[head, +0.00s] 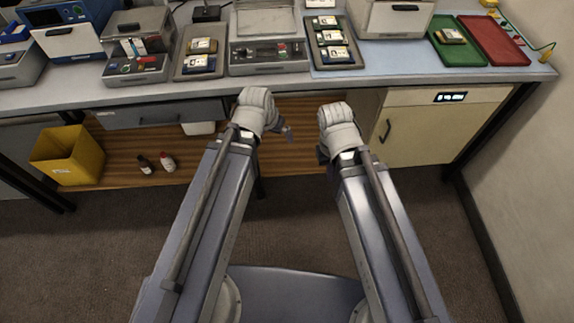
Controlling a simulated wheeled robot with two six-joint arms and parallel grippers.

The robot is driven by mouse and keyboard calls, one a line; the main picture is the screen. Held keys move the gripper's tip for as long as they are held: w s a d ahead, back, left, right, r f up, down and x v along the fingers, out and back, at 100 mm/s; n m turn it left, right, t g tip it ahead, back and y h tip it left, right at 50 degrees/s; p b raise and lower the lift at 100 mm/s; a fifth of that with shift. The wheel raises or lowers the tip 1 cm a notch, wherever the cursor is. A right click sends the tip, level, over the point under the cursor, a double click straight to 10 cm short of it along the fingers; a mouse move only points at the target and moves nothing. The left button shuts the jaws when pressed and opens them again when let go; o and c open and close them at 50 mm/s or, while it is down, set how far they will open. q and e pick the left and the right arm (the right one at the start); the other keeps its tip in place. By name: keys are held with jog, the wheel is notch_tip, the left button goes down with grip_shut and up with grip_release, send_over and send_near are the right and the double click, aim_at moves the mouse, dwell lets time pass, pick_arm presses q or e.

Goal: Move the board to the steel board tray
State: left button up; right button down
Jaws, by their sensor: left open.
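Several small boards with pale labels are on the bench. One board (451,36) lies in a green tray (472,55) at the right. Two boards (200,62) lie in a grey metal tray (181,70) left of centre. Several boards (334,53) lie in another dark metal tray (316,52) right of centre. I cannot tell for sure which metal tray is the steel board tray. My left gripper (287,133) is open, in front of the bench edge and apart from every board. My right gripper (323,154) is mostly hidden by its wrist, also in front of the bench.
An empty red tray (494,42) sits right of the green one. A grey control box (268,57) stands between the metal trays. Other instruments (137,65) fill the left. Below are a yellow bin (68,155), two small bottles (155,163) and a cabinet (430,128).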

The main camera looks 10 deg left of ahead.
pick_arm(q)
jog(key=s+d+f+m+g+y, duration=0.1)
jog(key=s+d+g, duration=0.3)
jog(key=s, duration=0.6)
jog(key=shift+s+d+f+y, duration=0.15)
jog(key=shift+s+d+y, duration=0.2)
jog(key=shift+d+y, duration=0.4)
